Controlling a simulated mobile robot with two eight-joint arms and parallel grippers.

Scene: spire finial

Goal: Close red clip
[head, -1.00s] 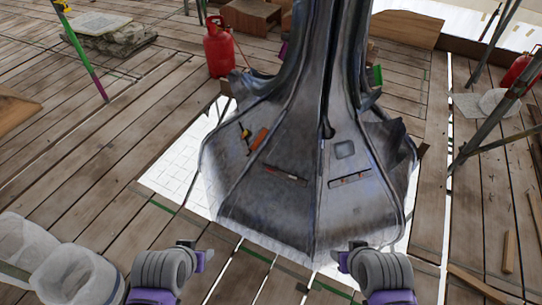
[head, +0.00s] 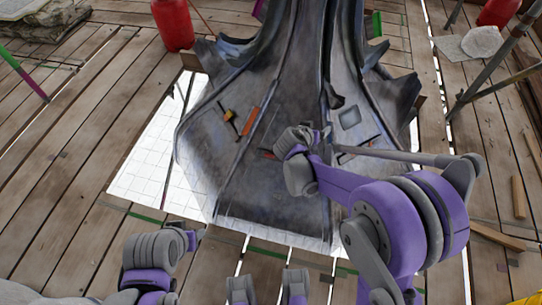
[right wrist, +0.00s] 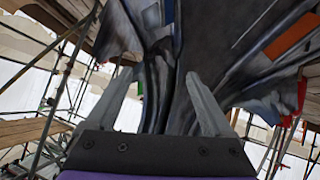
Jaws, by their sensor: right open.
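The grey metal spire finial (head: 265,190) stands in the middle of the head view, its flared skirt facing me. A small red strip (head: 268,154) shows in its front panel, partly hidden by my right wrist. Another reddish strip lies in a slot (head: 374,142) on the right panel. A small yellow and red piece (head: 230,117) and an orange plate (head: 250,121) sit on the left panel. I cannot tell which is the red clip. My right gripper (head: 310,139) is in front of the panels, open and empty in the right wrist view (right wrist: 160,95). My left gripper (head: 196,236) is low at left, its jaws unclear.
Red gas cylinders (head: 173,25) stand at the back left and the back right (head: 497,11). Scaffold poles (head: 490,65) rise at the right. Wooden planks (head: 75,170) surround the finial, with a bright opening (head: 150,160) at its left foot.

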